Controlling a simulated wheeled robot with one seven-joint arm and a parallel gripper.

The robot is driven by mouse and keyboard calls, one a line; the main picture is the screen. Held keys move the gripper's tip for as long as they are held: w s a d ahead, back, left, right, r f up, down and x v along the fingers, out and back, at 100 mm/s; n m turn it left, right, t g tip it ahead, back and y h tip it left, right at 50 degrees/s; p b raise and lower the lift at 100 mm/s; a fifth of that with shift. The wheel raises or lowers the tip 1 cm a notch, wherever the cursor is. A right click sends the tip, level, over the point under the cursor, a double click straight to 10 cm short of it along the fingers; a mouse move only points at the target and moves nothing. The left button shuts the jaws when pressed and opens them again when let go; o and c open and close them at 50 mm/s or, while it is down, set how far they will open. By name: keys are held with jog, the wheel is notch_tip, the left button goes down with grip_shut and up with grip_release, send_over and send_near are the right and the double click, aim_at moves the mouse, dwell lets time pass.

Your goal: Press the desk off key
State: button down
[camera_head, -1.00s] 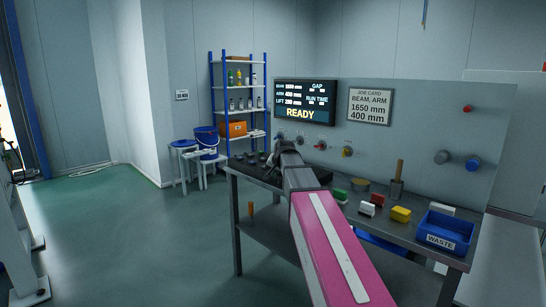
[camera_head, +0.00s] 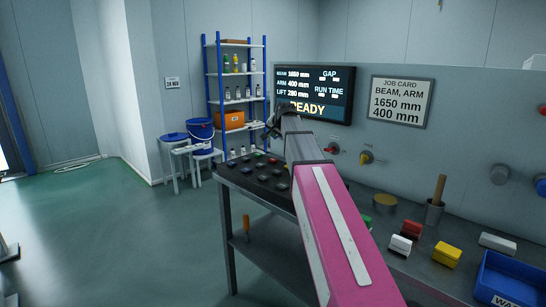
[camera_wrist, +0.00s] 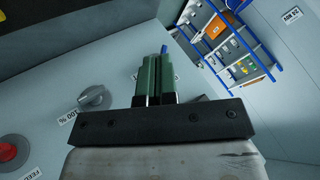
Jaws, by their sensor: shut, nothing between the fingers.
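A dark key desk (camera_head: 245,185) with several small round coloured keys lies on the left end of the bench in the head view. A red key (camera_head: 272,161) shows near its far side. The labels are too small to read, so I cannot tell which key is the off key. My gripper (camera_head: 270,130) is at the far end of my pink and grey arm, above the desk's far side and partly hidden by the arm. In the wrist view my gripper's green fingers (camera_wrist: 155,78) are together and empty, pointing towards the wall panel. The key desk is not clearly seen there.
The status screen (camera_head: 314,93) reads READY. On the panel are a red knob (camera_head: 332,149) and a yellow knob (camera_head: 366,157). Coloured blocks, a tool cup (camera_head: 433,212) and a blue waste bin (camera_head: 510,280) stand on the bench's right. Open floor lies left.

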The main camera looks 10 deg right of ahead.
aim_at(274, 159)
jog(key=shift+f, duration=0.1)
dwell(0.3)
jog(key=shift+f, duration=4.3)
jog(key=shift+f, duration=0.4)
jog(key=shift+f, duration=0.45)
jog(key=shift+r, duration=0.9)
